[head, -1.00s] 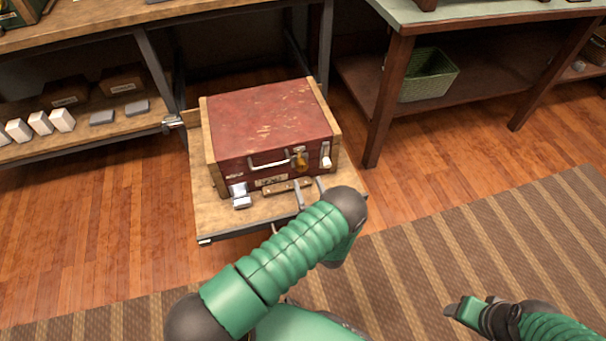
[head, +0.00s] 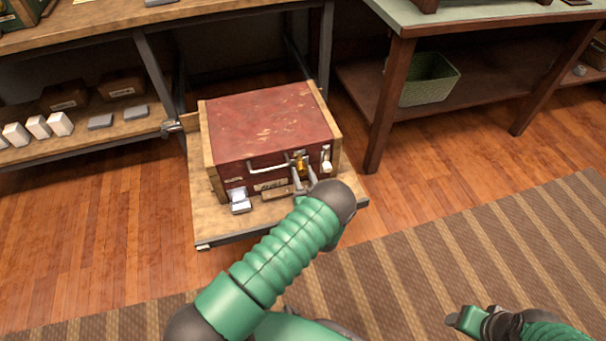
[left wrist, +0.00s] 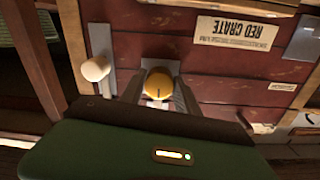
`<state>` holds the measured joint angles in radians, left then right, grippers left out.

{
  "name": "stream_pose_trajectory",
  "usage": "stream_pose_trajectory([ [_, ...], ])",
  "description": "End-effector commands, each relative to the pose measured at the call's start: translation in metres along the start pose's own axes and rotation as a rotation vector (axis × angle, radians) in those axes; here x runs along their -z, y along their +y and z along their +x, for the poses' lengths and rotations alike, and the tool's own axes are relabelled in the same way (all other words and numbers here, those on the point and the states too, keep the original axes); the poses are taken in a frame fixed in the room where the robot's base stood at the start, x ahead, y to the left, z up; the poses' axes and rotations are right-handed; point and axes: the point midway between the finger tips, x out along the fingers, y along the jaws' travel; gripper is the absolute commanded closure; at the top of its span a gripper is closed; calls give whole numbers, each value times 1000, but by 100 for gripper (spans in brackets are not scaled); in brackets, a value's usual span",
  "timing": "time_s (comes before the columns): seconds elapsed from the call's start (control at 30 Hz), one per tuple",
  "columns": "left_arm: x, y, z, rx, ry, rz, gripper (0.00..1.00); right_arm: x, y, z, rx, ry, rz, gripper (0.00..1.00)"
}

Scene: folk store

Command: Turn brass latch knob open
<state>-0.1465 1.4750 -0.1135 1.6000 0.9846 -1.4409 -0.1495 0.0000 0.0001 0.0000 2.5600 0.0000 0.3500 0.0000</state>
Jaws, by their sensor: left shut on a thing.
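The brass latch knob (head: 302,166) is on the front of a red case (head: 268,120) with wooden ends. My left gripper (head: 303,178) reaches to the case front, and its fingers are on the knob. The left wrist view shows the round brass knob (left wrist: 158,84) between the two fingers (left wrist: 158,98), which are shut on its sides. The knob's backing plate is partly hidden behind it. My right gripper (head: 470,318) is low at the right, away from the case; its jaws do not show clearly.
A pale knob (head: 326,164) sits close to the right of the brass knob. A metal handle (head: 268,164) is to its left. The case stands on a pulled-out wooden shelf (head: 225,222). A green basket (head: 430,80) is under the right table.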

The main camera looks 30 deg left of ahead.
Motion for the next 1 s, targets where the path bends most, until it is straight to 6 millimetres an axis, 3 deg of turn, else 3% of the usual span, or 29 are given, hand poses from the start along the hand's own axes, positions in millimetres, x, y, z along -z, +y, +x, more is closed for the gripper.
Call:
stream_pose_trajectory([
  [0.1,0,1,0,-2,-1,0,100,0,0,0,0,0,0,38],
  [0.47,0,1,-1,-3,-3,53,100,0,0,-1,0,0,0,38],
  [1.0,0,1,-1,-7,-10,476,100,2,0,-6,0,0,0,38],
])
